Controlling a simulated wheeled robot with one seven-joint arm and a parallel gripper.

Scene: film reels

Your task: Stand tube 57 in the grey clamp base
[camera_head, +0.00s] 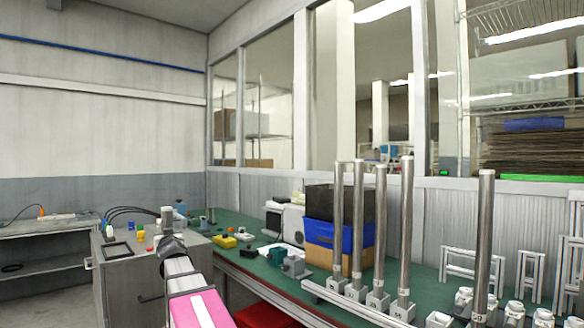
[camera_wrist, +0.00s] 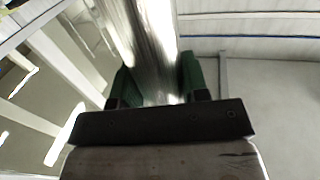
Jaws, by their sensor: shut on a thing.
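My gripper (camera_wrist: 158,90) is shut on a shiny metal tube (camera_wrist: 148,45), which runs up between its green finger pads in the wrist view. No number can be read on the tube, so I cannot confirm it is tube 57. In the head view my gripper (camera_head: 172,243) is at the lower left, in front of the grey cabinet, with a short silver cylinder (camera_head: 167,216) showing above it.
Several tall metal tubes (camera_head: 404,225) stand upright in numbered white holders at the right of the green bench (camera_head: 425,260). Black, blue and tan bins (camera_head: 338,234) stand behind them. Small yellow and dark items lie left of the clamp base. A grey cabinet (camera_head: 118,272) stands at left.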

